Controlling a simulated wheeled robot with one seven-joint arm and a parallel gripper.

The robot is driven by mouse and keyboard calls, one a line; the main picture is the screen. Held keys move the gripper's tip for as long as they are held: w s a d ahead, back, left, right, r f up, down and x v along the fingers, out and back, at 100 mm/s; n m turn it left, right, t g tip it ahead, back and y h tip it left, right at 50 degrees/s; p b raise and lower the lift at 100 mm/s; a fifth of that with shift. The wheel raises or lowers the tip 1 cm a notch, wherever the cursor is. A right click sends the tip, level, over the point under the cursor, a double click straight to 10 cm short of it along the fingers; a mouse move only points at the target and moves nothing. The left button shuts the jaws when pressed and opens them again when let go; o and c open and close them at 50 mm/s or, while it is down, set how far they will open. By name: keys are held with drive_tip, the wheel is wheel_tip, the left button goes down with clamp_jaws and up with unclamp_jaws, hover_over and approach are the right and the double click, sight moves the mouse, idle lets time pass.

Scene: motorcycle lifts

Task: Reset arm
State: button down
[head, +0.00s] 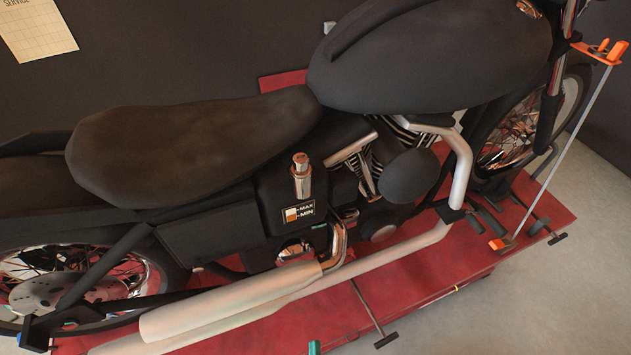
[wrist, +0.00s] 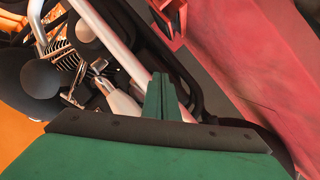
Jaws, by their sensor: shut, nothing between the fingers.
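My gripper (wrist: 160,82) shows in the wrist view as two green fingers pressed together above a green body with a black strip. It is shut and holds nothing. Beyond its fingertips are silver tubes and dark frame parts of a motorcycle (wrist: 122,50); I cannot tell how far off they are. In the head view, only a small green piece (head: 314,347) shows at the bottom edge, which may be part of my gripper. The rest of my arm is out of that view.
A black motorcycle (head: 190,140) stands on a red lift (head: 410,290) in the head view, with pale exhaust pipes (head: 240,300) along its near side. An orange-ended strap (head: 562,150) runs down at the front wheel. Grey floor (head: 560,290) is clear at the lower right.

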drive_tip(key=s+r+m, duration=0.4)
drive_tip(key=s+r, duration=0.1)
drive_tip(key=r, duration=0.3)
drive_tip(key=s+r+m+g, duration=0.1)
drive_tip(key=s+r+m, duration=0.3)
drive_tip(key=r, duration=0.5)
drive_tip(key=shift+s+h, duration=0.3)
drive_tip(key=shift+s, duration=0.2)
